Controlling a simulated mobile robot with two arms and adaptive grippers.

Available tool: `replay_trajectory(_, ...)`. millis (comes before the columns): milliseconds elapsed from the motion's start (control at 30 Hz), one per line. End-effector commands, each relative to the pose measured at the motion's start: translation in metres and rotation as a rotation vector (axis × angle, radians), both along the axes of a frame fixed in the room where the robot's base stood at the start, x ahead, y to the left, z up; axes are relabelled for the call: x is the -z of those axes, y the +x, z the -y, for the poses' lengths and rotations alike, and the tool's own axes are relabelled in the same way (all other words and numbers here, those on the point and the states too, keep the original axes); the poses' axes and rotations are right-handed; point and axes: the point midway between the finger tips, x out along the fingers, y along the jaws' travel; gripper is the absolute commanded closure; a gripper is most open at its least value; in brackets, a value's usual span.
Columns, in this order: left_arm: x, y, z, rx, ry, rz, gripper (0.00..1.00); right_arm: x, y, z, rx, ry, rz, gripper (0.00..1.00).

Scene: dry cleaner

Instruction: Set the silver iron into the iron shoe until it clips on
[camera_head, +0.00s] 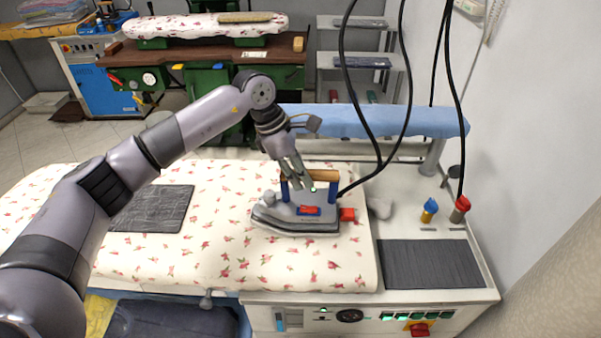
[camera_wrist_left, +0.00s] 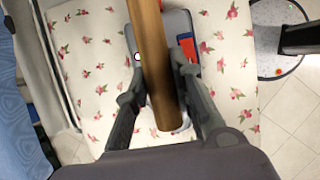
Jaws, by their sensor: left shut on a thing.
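The silver iron (camera_head: 285,212) is on the flowered pressing board, its pointed end to the left. It has blue posts and a wooden handle (camera_head: 322,175). My left gripper (camera_head: 298,182) is shut on that handle from above. In the left wrist view, the fingers of my left gripper (camera_wrist_left: 155,85) lie on both sides of the wooden handle (camera_wrist_left: 147,50). A dark-edged base layer (camera_head: 295,232) shows under the iron. I cannot tell whether it is the iron shoe, or whether the iron is clipped to it. My right gripper is not in view.
A grey quilted pad (camera_head: 155,208) lies left on the flowered board (camera_head: 225,262). A dark ribbed mat (camera_head: 430,264) lies at right, with blue and red-topped valves (camera_head: 429,210) behind it. Black cables hang above the iron. A blue padded arm (camera_head: 400,120) stands behind.

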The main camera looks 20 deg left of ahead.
Motion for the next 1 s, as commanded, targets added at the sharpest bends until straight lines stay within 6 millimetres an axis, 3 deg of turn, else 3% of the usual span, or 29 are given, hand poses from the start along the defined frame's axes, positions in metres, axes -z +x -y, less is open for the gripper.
replay_trajectory(33, -0.0077, 0.0026, 0.0015, 0.000, -0.009, 0.014, 1.00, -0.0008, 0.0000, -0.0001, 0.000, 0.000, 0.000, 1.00)
replay_trajectory(1000, -0.0002, 0.0026, 0.0014, 0.000, -0.009, 0.014, 1.00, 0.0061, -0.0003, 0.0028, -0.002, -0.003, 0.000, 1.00)
